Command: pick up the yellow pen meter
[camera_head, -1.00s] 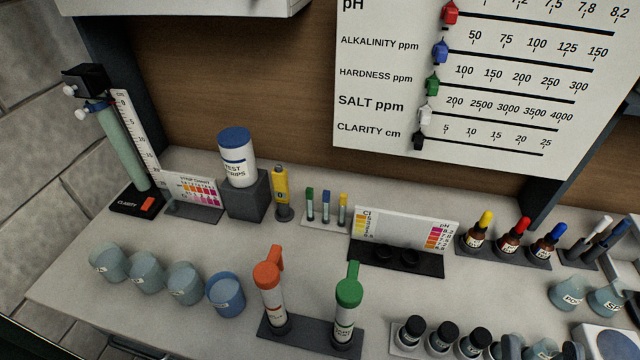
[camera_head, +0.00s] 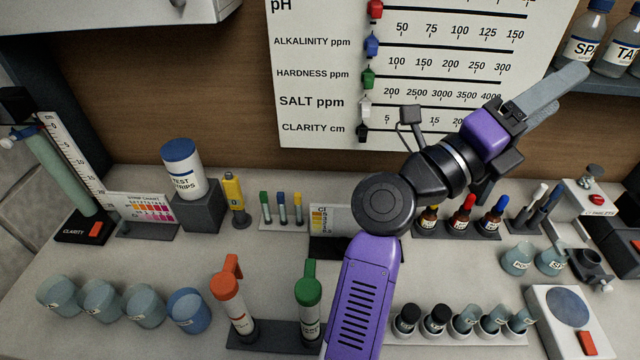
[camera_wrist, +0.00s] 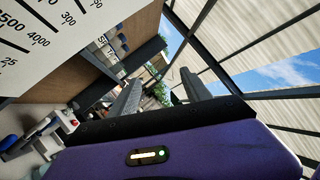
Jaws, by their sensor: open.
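The yellow pen meter (camera_head: 234,196) stands upright in a small dark round base on the counter, right of the grey block that bears the test-strips tub. My gripper (camera_head: 562,88) is at the upper right in the head view, in front of the board's right edge, pointing up and right, far from the pen meter. In the wrist view its two grey fingers (camera_wrist: 160,92) stand apart with nothing between them. The pen meter is not in the wrist view.
The test-strips tub (camera_head: 182,168) stands left of the pen meter; vials with coloured caps (camera_head: 282,208) stand to its right. Orange-topped (camera_head: 232,300) and green-topped (camera_head: 308,300) tubes stand nearer the front. Bare counter lies before the pen meter.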

